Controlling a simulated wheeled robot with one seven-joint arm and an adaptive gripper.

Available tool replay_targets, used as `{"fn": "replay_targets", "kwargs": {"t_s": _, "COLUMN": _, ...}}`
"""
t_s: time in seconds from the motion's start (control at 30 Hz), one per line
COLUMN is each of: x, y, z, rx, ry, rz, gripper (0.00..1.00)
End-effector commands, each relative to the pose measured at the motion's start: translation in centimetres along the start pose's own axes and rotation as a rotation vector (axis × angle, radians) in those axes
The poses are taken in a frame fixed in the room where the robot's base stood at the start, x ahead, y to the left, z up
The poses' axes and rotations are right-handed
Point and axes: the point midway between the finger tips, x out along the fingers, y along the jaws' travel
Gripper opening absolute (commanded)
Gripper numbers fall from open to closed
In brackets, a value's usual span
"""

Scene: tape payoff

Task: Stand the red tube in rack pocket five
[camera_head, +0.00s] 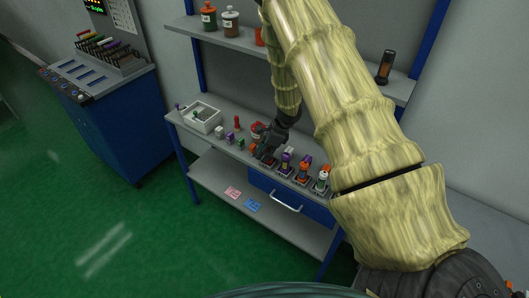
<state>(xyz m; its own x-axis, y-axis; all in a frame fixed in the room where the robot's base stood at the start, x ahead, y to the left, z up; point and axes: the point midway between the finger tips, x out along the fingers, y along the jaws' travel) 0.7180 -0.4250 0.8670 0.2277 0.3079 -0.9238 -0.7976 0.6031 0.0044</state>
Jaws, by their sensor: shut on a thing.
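My gripper (262,152) is dark and reaches down at the middle of the grey workbench, at the left end of a row of small coloured pieces. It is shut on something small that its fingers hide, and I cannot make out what. A small red upright piece (237,122) stands on the bench to the left of my gripper, apart from it. I cannot tell whether it is the red tube. A rack (122,67) with several coloured tubes stands on the blue cabinet at the upper left. Its pockets are too small to tell apart.
A white bin (203,118) sits at the bench's left end. Several coloured pieces (303,168) stand right of my gripper, close to the front edge. A shelf (235,46) with jars runs above the bench. Green floor (90,200) is clear between cabinet and bench.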

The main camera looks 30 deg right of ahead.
Motion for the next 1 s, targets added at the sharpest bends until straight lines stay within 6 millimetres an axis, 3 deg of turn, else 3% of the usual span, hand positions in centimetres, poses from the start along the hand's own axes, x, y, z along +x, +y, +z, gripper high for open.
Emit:
{"fn": "replay_targets", "kwargs": {"t_s": 0.57, "x": 0.89, "y": -0.01, "z": -0.37, "rx": 0.000, "ry": 0.000, "rz": 0.000, "gripper": 0.01}}
{"fn": "replay_targets", "kwargs": {"t_s": 0.6, "x": 0.83, "y": -0.02, "z": -0.34, "rx": 0.000, "ry": 0.000, "rz": 0.000, "gripper": 0.30}}
{"fn": "replay_targets", "kwargs": {"t_s": 0.63, "x": 0.81, "y": -0.02, "z": -0.33, "rx": 0.000, "ry": 0.000, "rz": 0.000, "gripper": 0.36}}
{"fn": "replay_targets", "kwargs": {"t_s": 1.0, "x": 0.58, "y": -0.02, "z": -0.32, "rx": 0.000, "ry": 0.000, "rz": 0.000, "gripper": 0.36}}
